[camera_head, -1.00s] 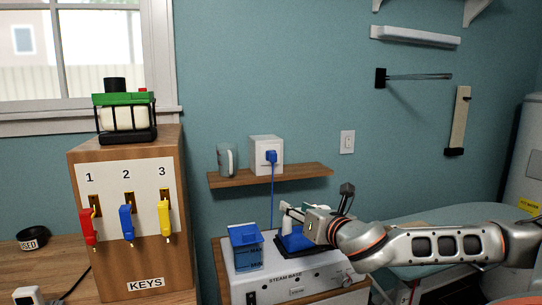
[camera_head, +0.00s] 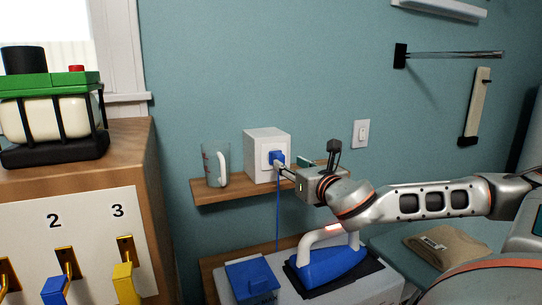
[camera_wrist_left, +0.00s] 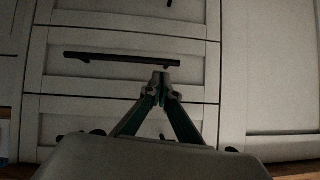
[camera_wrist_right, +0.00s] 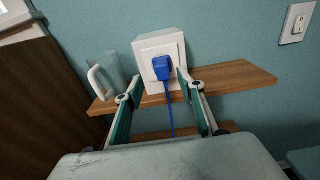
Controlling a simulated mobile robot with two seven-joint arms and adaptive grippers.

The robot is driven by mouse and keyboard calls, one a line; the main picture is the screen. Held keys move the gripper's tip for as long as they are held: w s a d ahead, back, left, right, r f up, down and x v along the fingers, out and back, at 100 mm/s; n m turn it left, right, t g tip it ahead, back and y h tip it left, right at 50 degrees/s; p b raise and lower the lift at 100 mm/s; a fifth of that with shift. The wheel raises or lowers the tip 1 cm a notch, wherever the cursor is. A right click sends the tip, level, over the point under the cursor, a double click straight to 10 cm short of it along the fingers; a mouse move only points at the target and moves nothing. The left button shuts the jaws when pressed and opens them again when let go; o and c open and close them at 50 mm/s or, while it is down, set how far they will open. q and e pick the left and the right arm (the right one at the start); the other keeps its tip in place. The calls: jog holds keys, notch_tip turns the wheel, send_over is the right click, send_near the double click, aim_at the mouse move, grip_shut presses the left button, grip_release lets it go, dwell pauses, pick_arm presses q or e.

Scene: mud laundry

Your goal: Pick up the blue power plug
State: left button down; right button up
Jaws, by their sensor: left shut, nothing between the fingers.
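The blue power plug (camera_head: 277,157) sits in the front socket of a white box (camera_head: 262,137) on a wooden shelf. Its blue cord hangs down past the shelf edge. In the right wrist view the plug (camera_wrist_right: 162,67) lies ahead, between the lines of the two fingers. My right gripper (camera_head: 287,170) is open, with its fingertips close to the plug. It also shows in the right wrist view (camera_wrist_right: 160,88), where the fingers stand on either side; I cannot tell whether they touch the plug. My left gripper (camera_wrist_left: 161,82) is shut and empty in front of drawers.
A clear measuring cup (camera_head: 215,165) stands left of the box on the shelf (camera_head: 235,190). A blue-based iron (camera_head: 328,262) stands below my right arm, beside a blue lid (camera_head: 252,280). A wall switch (camera_head: 361,133) is at right. The wooden key cabinet (camera_head: 135,165) stands left.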

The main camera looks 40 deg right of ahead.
aim_at(282, 158)
jog(key=shift+p+x, duration=0.3)
jog(key=shift+x, duration=0.75)
jog(key=p+x, duration=0.1)
jog(key=x, duration=0.3)
jog(key=shift+w+d, duration=0.15)
jog(key=shift+d, duration=0.05)
jog(key=shift+w, duration=0.3)
jog(key=shift+w+d, duration=0.1)
jog(key=shift+f, duration=0.1)
grip_shut()
pick_arm(q)
jog(key=shift+s+a+f+y, duration=0.15)
jog(key=shift+s+a+y, duration=0.15)
jog(key=shift+s+a, duration=0.4)
